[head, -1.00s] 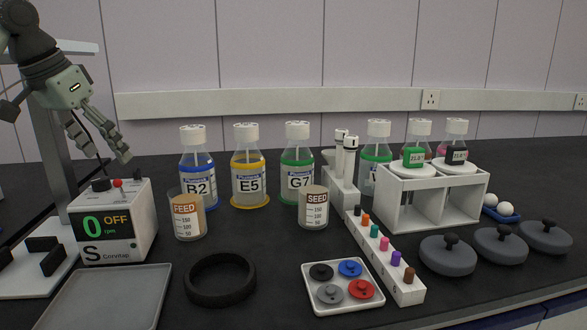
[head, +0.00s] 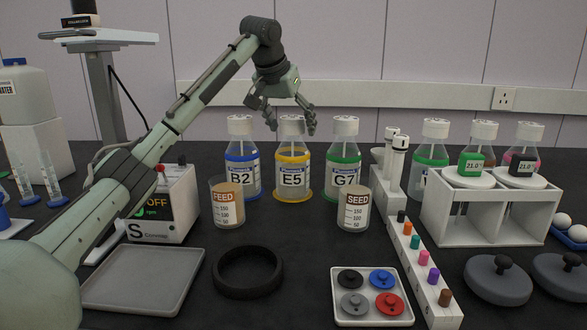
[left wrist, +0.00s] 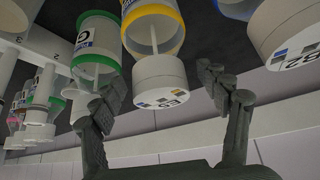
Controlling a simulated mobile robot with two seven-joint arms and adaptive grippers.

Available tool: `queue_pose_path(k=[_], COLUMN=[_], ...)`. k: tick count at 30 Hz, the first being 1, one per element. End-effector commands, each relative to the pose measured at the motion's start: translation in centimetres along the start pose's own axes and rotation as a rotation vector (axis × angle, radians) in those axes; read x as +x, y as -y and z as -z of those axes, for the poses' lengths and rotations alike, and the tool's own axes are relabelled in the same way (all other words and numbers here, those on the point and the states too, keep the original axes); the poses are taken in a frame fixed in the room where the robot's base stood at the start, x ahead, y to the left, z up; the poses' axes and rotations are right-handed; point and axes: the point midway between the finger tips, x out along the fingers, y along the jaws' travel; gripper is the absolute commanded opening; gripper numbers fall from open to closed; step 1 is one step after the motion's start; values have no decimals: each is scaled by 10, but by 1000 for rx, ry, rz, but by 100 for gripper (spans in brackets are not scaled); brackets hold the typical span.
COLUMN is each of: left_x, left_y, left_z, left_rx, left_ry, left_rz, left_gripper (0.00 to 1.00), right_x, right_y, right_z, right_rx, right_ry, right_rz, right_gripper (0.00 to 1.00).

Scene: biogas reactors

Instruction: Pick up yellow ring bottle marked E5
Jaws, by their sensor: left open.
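The yellow ring bottle marked E5 (head: 292,172) stands upright on the dark bench, with a yellow band, a yellow ring at its base and a white cap. My left gripper (head: 291,124) is open above it, its fingers pointing down on either side of the cap in the head view. In the left wrist view the E5 cap (left wrist: 160,82) appears just beyond and between the open fingertips (left wrist: 170,85); I cannot tell whether they touch it. My right gripper is in neither view.
The blue bottle B2 (head: 242,170) and green bottle G7 (head: 343,172) stand close on either side. The FEED beaker (head: 227,205) and SEED beaker (head: 354,208) stand in front. A black ring (head: 247,272) and grey tray (head: 145,280) lie nearer.

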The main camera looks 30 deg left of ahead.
Motion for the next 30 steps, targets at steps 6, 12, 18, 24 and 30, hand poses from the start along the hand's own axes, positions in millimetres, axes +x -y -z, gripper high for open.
queue_pose_path(k=[6, 12, 18, 24, 30], left_x=[11, 11, 11, 10, 10], left_y=[0, 0, 0, 0, 0], left_z=[0, 0, 0, 0, 0], left_rx=[1, 1, 1, 1, 1], left_ry=[0, -1, -1, -1, -1], left_rz=[0, 0, 0, -1, -1], left_gripper=[75, 68, 43, 18, 0], right_x=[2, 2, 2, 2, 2], right_y=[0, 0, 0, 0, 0], right_z=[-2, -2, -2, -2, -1], right_rx=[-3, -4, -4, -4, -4], right_ry=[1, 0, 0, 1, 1], right_rz=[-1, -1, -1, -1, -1], right_gripper=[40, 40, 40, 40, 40])
